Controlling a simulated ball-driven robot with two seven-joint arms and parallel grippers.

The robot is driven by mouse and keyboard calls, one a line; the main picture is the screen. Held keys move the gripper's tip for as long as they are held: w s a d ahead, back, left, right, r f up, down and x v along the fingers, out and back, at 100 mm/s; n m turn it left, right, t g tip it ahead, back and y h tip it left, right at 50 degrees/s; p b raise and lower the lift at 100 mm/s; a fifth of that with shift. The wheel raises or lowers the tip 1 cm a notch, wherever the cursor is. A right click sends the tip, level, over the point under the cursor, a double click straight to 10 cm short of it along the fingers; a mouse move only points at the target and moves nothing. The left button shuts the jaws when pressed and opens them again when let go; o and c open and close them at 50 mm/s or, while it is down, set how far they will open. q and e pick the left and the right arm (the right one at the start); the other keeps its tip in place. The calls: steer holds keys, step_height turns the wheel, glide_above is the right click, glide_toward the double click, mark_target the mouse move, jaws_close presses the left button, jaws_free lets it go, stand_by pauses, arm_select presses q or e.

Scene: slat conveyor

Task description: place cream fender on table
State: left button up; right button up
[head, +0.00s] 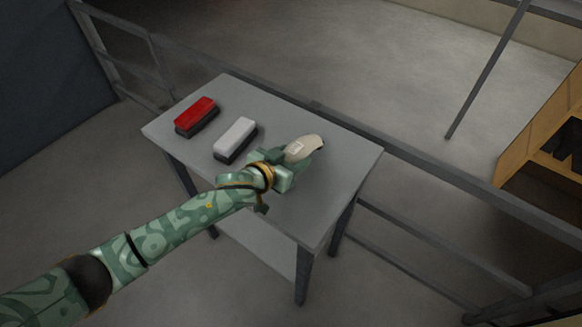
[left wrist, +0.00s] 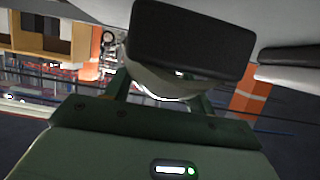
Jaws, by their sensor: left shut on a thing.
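The cream fender (head: 306,148) is over the right half of the grey table (head: 345,165) in the head view. My left gripper (head: 287,163) is shut on it, and the gripper body hides its near end. In the left wrist view the fender's dark part (left wrist: 190,40) shows large, with a pale rounded part (left wrist: 150,84) between the fingers. The table fills the top of that view, close to the fender. I cannot tell whether the fender touches the tabletop. My right gripper is not in view.
A red block with a dark base (head: 196,116) and a white block with a dark base (head: 235,139) sit on the table, left of the cream fender. The tabletop's right part is bare. Grey rails (head: 440,177) run behind the table. A wooden shelf (head: 545,130) stands at the far right.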

arm_select(q)
step_height(320, 180, down, 4)
steer(key=shift+w+d+r+b, duration=0.15)
steer(key=shift+b, duration=0.75)
steer(key=shift+r, duration=0.15)
steer(key=o, duration=1.2)
steer(key=shift+s+a+r+p, duration=0.1)
steer(key=shift+s+a+p, duration=0.1)
steer(key=shift+p, duration=0.1)
steer(key=p+v, duration=0.3)
steer(key=v, duration=0.7)
steer(key=shift+s+r+p, duration=0.1)
steer(key=shift+r+p, duration=0.05)
steer(key=shift+p, duration=0.15)
steer(key=shift+s+a+r, duration=0.15)
steer(key=shift+s+a, duration=0.25)
steer(key=shift+s, duration=0.1)
